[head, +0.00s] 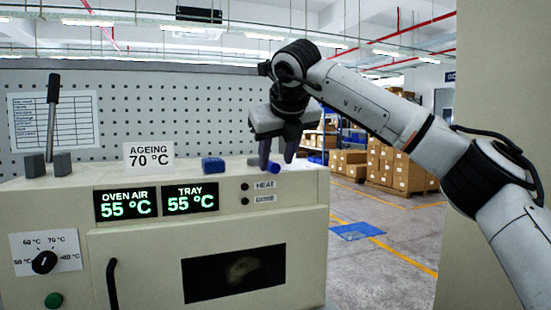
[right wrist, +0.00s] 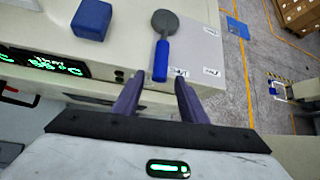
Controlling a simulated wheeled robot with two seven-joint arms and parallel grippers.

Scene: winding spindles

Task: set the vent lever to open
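The vent lever (right wrist: 161,60) lies on the oven's top near its right end, with a blue handle and a grey round head. In the right wrist view the handle points toward the gripper. Small labels stand beside it, too small to read surely. In the head view the blue handle (head: 275,168) shows at the top's right edge. My right gripper (head: 277,158) is open above it, fingers pointing down. In the right wrist view the fingertips (right wrist: 161,80) appear either side of the handle's end; I cannot tell if they touch it. My left gripper is not in view.
A blue block (head: 213,165) sits left of the lever. A tall dark-handled rod (head: 52,115) stands between grey blocks at the left. The oven front (head: 140,240) has a dial (head: 44,262), displays reading 55 °C and a window. Open floor and cartons lie right.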

